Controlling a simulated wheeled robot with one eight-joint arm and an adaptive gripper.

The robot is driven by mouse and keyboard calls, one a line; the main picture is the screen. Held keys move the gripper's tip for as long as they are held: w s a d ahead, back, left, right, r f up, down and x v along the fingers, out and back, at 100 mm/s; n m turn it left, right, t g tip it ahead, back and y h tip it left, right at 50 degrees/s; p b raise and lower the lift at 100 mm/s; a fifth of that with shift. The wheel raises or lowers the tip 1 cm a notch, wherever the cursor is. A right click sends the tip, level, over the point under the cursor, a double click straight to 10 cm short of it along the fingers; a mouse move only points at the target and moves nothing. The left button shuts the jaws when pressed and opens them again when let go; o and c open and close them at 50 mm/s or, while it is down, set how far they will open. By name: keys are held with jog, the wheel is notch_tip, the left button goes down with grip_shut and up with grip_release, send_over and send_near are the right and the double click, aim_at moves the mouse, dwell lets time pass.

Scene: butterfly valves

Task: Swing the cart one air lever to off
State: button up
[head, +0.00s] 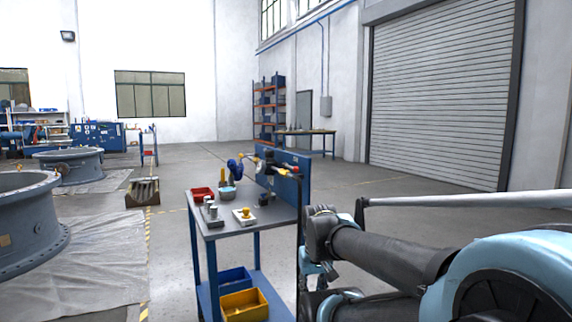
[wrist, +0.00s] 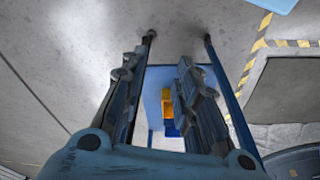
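In the head view a blue and grey cart (head: 232,229) stands just left of my arm. An upright blue panel (head: 294,172) rises at its back right. Small fittings with red and yellow parts (head: 268,166) sit along the panel; they are too small to tell which one is the air lever or how it is set. My gripper is mostly hidden in the head view, low beside the cart's right side. In the wrist view my gripper (wrist: 160,62) has its two fingers apart with nothing between them. Beyond them show blue cart parts and a yellow bin (wrist: 167,102).
On the cart top are a red bin (head: 202,195) and small fittings. A blue bin (head: 234,280) and a yellow bin (head: 245,305) sit on its lower shelf. Large grey flanged rings (head: 25,225) stand at left. Open floor lies behind the cart towards the roller door (head: 440,90).

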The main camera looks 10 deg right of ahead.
notch_tip(320, 180, up, 2)
notch_tip(320, 180, up, 47)
jog(key=n+g+h, duration=0.2)
jog(key=n, duration=0.1)
send_over(290, 167)
jog(key=s+a, duration=0.1)
jog(key=a, duration=0.2)
jog(key=d+f, duration=0.1)
jog(key=f, duration=0.4)
jog(key=d+f, duration=0.1)
jog(key=f, duration=0.5)
jog(key=w+d+f, duration=0.1)
jog(key=f, duration=0.4)
jog(key=shift+f, duration=0.4)
jog(key=shift+c, duration=0.6)
grip_shut()
